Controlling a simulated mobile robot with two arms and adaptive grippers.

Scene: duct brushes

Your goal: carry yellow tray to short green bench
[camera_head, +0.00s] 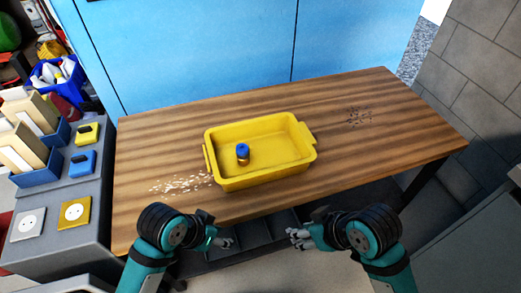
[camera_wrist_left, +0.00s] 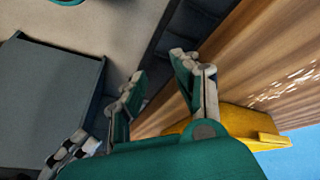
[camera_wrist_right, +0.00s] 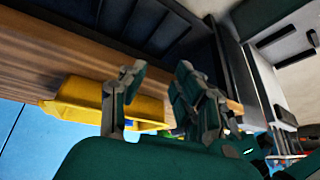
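The yellow tray (camera_head: 285,174) sits on a brown wooden table (camera_head: 380,147), with a handle lip at each end. A small blue-capped item (camera_head: 243,152) stands inside it. The tray also shows in the left wrist view (camera_wrist_left: 240,121) and the right wrist view (camera_wrist_right: 85,97). My left gripper (camera_head: 229,240) is in front of the table's near edge, apart from the tray, with open, empty fingers. My right gripper (camera_head: 294,236) is at the same edge, also open, empty and apart from the tray. No short green bench is in view.
Pale crumbs (camera_head: 182,184) lie left of the tray and dark specks (camera_head: 358,117) to its right. A grey counter (camera_head: 90,190) with blue and yellow items stands at the left. A blue cabinet (camera_head: 200,50) is behind; a grey tiled wall (camera_head: 480,80) is at the right.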

